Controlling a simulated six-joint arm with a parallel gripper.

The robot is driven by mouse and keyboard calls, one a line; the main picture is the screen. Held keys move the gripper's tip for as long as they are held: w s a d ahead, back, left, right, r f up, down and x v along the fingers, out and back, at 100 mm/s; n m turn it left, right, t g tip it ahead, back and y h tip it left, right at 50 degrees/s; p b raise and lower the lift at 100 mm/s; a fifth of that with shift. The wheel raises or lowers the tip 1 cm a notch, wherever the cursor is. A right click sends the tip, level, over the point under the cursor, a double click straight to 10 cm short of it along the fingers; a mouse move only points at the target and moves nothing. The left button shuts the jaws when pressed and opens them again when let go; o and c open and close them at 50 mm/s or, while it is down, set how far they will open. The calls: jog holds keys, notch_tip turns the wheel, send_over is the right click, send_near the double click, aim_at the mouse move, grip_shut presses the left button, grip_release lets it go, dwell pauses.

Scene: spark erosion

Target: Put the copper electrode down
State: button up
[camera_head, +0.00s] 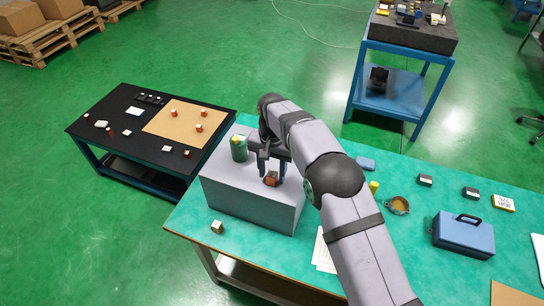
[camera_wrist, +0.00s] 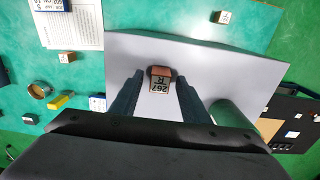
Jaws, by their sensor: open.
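The copper electrode (camera_head: 271,179) is a small copper-coloured block on top of the grey box (camera_head: 250,208), near its front right. In the wrist view the electrode (camera_wrist: 160,72) has a pale label reading 267 and lies between the tips of my gripper (camera_wrist: 158,82). In the head view my gripper (camera_head: 268,166) is right above and around the electrode. The jaws are open, with a small gap showing on each side of the electrode. The electrode appears to rest on the grey box top (camera_wrist: 195,60).
A dark green cup (camera_head: 239,150) stands on the box just left of my gripper. A small block (camera_head: 217,227) lies on the green table in front. A black table (camera_head: 90,125) with several electrodes stands left. A blue case (camera_head: 463,234) and brass ring (camera_head: 398,205) lie right.

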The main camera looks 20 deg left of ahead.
aim_at(274, 174)
notch_tip(274, 174, up, 11)
jog(key=b, duration=0.2)
dwell(0.3)
jog(key=s+d, duration=0.2)
jog(key=d, duration=1.9)
jog(key=s+d+f, duration=0.3)
jog(key=s+d, duration=0.4)
jog(key=s, duration=0.3)
jog(key=s+d+f, duration=0.4)
jog(key=s+d, duration=0.4)
jog(key=s, duration=0.2)
jog(key=shift+d, duration=0.25)
